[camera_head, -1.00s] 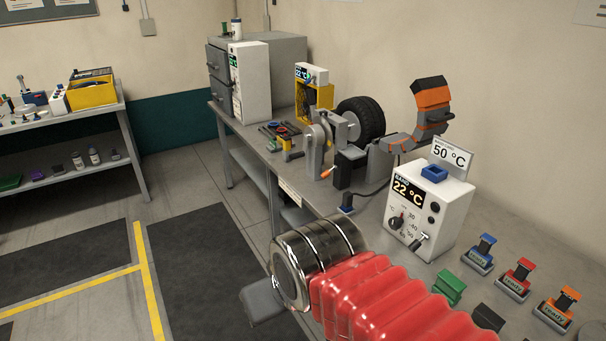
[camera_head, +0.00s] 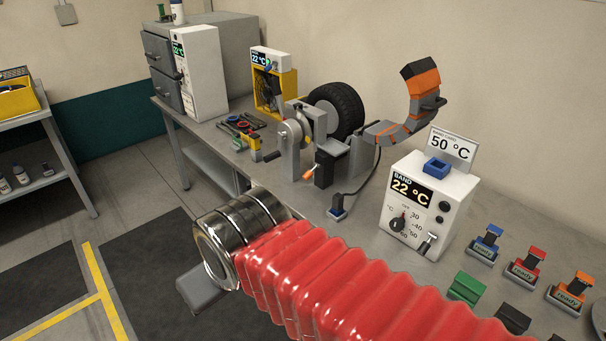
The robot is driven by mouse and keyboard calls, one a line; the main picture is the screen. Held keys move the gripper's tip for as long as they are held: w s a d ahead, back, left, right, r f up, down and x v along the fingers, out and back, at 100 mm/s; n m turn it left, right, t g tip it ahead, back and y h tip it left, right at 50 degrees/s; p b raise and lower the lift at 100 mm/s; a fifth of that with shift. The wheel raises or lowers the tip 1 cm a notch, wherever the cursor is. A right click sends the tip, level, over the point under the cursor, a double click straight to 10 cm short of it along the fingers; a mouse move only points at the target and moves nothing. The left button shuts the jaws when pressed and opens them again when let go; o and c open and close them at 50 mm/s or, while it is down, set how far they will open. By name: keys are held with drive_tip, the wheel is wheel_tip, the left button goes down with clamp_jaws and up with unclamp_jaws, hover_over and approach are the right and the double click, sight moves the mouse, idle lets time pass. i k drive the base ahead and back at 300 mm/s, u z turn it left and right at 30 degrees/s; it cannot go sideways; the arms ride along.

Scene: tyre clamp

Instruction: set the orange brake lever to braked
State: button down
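The small orange-tipped lever (camera_head: 309,173) sits low on the front of the tyre clamp (camera_head: 295,139), beside a black block (camera_head: 323,168). It points down and to the left; I cannot tell its set position from here. A dark tyre (camera_head: 340,108) is mounted upright behind the clamp's grey round plate. A crank handle (camera_head: 272,156) sticks out to the left of the clamp. My arm, with a red bellows sleeve and a chrome collar, fills the lower middle, nearer to me than the lever. No gripper fingers can be made out, and nothing visible touches the lever.
A white 22 °C control box (camera_head: 428,205) stands right of the clamp, with a cable plug (camera_head: 338,207) in between. A curved orange-grey band (camera_head: 415,105) rises behind. Several coloured ready-labelled blocks (camera_head: 523,264) line the bench's right end. Tools (camera_head: 240,125) lie left of the clamp.

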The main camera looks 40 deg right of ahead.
sight(309, 173)
drive_tip(key=z, duration=0.3)
drive_tip(key=i, duration=0.85)
drive_tip(key=z, duration=0.4)
